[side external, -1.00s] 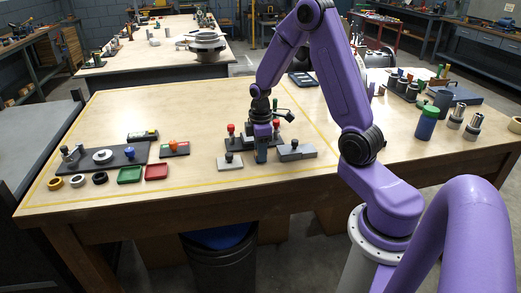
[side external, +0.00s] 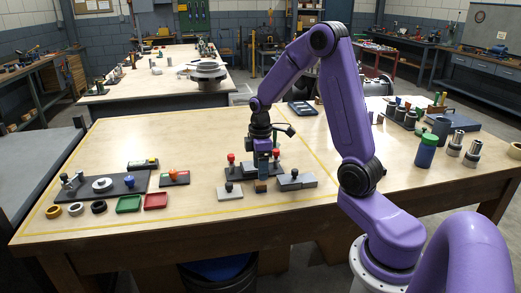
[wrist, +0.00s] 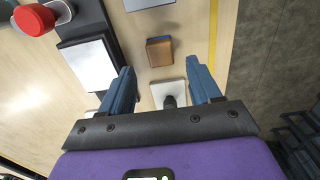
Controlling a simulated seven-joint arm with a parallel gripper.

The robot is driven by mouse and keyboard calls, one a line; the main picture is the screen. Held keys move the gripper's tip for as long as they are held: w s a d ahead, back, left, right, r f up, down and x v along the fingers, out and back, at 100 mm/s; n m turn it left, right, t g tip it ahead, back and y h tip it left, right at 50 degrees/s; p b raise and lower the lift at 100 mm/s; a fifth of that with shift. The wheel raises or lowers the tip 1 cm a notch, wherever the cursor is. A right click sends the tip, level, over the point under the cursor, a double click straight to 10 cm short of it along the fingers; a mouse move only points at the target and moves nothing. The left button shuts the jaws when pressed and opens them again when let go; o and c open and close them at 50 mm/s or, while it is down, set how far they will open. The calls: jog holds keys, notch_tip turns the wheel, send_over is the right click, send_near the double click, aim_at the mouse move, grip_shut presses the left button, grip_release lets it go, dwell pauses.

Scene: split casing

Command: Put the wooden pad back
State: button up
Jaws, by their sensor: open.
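The wooden pad (side external: 261,187) is a small brown block with a blue layer along one edge. It lies on the table in front of the dark fixture with red knobs (side external: 276,153), between two grey knobbed pieces. My gripper (side external: 263,177) is above the pad with its fingers pointing down. In the wrist view the wooden pad (wrist: 159,52) shows whole near the gap between the blue fingertips of my gripper (wrist: 160,66), which are spread apart with nothing between them. A pale metal plate (wrist: 88,65) on the dark fixture base shows to the left.
A grey plate with a black knob (side external: 230,192) lies left of the pad, and a grey block (side external: 297,182) lies right. A dark base with a disc (side external: 103,185), green tray (side external: 129,204) and red tray (side external: 155,201) are further left.

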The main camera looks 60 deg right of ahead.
notch_tip(320, 180, up, 7)
jog(key=s+a+n, duration=0.1)
jog(key=s+a, duration=0.3)
jog(key=a, duration=0.6)
jog(key=s+a+n, duration=0.1)
jog(key=s+a, duration=0.4)
jog(key=s, duration=0.5)
jog(key=s+a+n, duration=0.1)
jog(key=s+a, duration=0.3)
jog(key=s, duration=0.7)
jog(key=shift+a+n, duration=0.3)
jog(key=shift+a, duration=0.1)
